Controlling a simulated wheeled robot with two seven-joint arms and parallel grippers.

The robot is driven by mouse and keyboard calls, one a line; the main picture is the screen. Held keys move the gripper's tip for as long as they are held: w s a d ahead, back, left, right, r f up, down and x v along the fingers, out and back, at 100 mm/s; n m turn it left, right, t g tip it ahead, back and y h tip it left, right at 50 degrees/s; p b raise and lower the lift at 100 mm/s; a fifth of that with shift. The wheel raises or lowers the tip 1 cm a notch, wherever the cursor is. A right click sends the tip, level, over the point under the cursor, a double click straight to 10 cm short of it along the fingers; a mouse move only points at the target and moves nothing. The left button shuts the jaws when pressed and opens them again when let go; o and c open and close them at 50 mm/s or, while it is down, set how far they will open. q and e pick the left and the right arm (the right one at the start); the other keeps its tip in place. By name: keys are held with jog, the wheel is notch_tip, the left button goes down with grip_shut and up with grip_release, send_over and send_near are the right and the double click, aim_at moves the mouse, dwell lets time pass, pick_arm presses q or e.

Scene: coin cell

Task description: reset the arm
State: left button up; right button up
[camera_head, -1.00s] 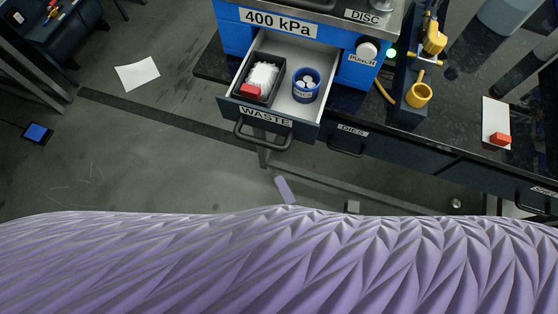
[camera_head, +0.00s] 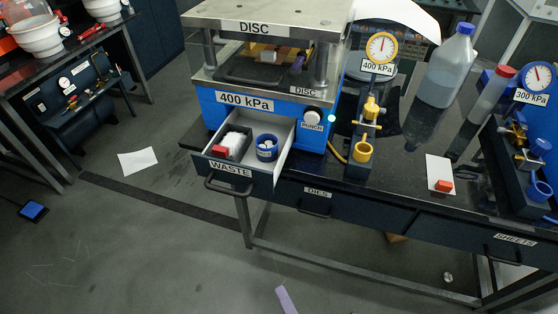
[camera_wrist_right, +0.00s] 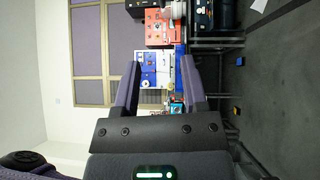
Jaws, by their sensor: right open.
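My right gripper shows in the head view as one lavender finger (camera_head: 286,300) at the bottom edge, in front of and below the bench. In the right wrist view my right gripper (camera_wrist_right: 162,78) has its two fingers spread wide, with nothing between them. Beyond the fingers lie distant coloured cabinets and a window. My left gripper is in neither view.
The WASTE drawer (camera_head: 232,183) is pulled out beneath the press (camera_head: 258,108), with a dark bin (camera_head: 232,147) and blue cup (camera_head: 267,146) inside. A red block (camera_head: 444,186) rests on a white sheet (camera_head: 436,170). Open floor lies at lower left.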

jog(key=w+d+f+m+g+h, duration=0.2)
jog(key=w+d+m+g+h, duration=0.35)
jog(key=m, duration=0.45)
jog(key=s+d+r+m+g+h, duration=0.35)
jog(key=s+d+m+g, duration=0.4)
jog(key=m, duration=0.45)
notch_tip(320, 180, down, 19)
jog(key=s+g+b, duration=0.2)
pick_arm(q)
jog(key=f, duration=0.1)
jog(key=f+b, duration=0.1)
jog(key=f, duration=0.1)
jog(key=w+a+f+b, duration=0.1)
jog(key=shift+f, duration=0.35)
pick_arm(e)
jog(key=s+d+f+g, duration=0.1)
jog(key=s+d+f, duration=0.2)
jog(key=s+f, duration=1.1)
jog(key=shift+d+n, duration=0.15)
jog(key=shift+n, duration=0.25)
